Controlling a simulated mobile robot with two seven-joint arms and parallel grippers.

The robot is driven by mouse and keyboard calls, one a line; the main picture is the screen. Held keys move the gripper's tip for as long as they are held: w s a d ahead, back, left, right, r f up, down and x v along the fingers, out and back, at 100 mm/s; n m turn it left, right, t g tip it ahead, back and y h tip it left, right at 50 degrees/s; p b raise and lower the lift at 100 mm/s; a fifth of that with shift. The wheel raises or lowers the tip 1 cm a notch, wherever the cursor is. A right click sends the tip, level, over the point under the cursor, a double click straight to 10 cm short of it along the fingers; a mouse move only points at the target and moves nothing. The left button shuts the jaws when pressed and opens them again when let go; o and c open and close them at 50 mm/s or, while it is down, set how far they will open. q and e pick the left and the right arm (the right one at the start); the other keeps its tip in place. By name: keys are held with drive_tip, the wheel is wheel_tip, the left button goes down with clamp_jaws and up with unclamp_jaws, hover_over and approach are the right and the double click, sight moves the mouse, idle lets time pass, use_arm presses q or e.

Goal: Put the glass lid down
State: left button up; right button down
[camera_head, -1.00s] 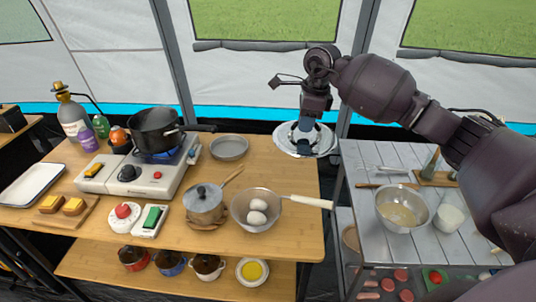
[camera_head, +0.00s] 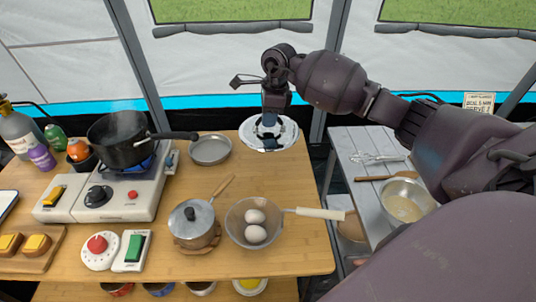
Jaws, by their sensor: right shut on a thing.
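The round glass lid (camera_head: 285,137) is at the back right corner of the wooden table, pale and see-through with a shiny rim. My right gripper (camera_head: 268,122) is above it, shut on its knob. I cannot tell whether the lid touches the tabletop or hangs just above it. The wooden table (camera_head: 285,185) has bare wood in front of the lid. My left gripper is not in view.
A grey pan (camera_head: 210,149) lies left of the lid. A black pot (camera_head: 118,140) stands on the camping stove (camera_head: 130,195). A lidded saucepan (camera_head: 192,223) and a bowl with eggs (camera_head: 250,222) stand in front. A grey slatted table (camera_head: 350,150) is to the right.

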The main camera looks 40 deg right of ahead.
wheel_tip(320, 180, down, 13)
drive_tip(key=shift+r+b, duration=0.1)
drive_tip(key=shift+b, duration=0.3)
drive_tip(key=shift+w+f, duration=0.1)
drive_tip(key=shift+f, duration=0.25)
drive_tip(key=shift+r, duration=0.1)
drive_tip(key=c, duration=1.1)
unclamp_jaws()
drive_tip(key=shift+f, duration=0.2)
drive_tip(key=shift+c, duration=0.2)
